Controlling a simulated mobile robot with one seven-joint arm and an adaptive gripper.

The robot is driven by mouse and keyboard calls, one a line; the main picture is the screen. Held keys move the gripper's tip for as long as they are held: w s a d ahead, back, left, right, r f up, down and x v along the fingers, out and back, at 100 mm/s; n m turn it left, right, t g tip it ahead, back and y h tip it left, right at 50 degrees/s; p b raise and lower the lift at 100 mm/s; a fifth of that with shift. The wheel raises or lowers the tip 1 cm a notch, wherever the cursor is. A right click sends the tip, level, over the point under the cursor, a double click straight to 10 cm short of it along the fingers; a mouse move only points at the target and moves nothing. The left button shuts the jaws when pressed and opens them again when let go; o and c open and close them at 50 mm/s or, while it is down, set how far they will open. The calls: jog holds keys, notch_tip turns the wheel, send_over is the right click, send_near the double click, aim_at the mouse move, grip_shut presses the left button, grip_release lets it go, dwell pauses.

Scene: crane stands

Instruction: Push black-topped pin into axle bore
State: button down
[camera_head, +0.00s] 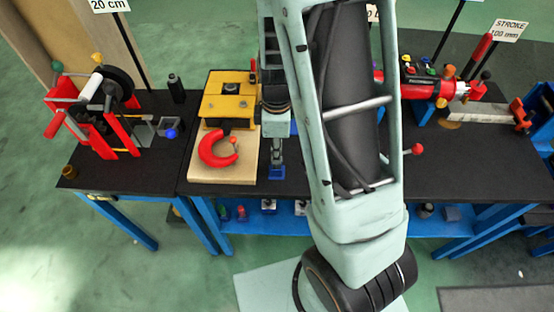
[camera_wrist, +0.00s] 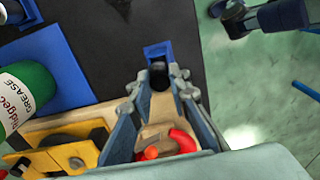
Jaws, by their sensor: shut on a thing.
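My gripper (camera_wrist: 160,85) is shut on a small black top, seen between the fingertips in the wrist view; I take it as the black-topped pin (camera_wrist: 158,75). The pin's shaft is hidden below the top. A blue holder (camera_wrist: 159,49) lies right at the fingertips. In the head view my gripper (camera_head: 277,156) points down over the same small blue holder (camera_head: 277,172), by the front of the black bench top, and the pin is hidden by the fingers. I cannot make out the axle bore in either view.
A wooden board with a yellow block (camera_head: 228,100) and a red hook (camera_head: 216,150) lies left of my gripper. A red crane stand (camera_head: 95,110) is at far left, a red cylinder (camera_head: 430,88) at right. A green grease can (camera_wrist: 25,95) shows in the wrist view.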

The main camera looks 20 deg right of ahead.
jog(key=shift+r+p, duration=1.9)
jog(key=shift+r, duration=1.15)
jog(key=shift+w, duration=0.1)
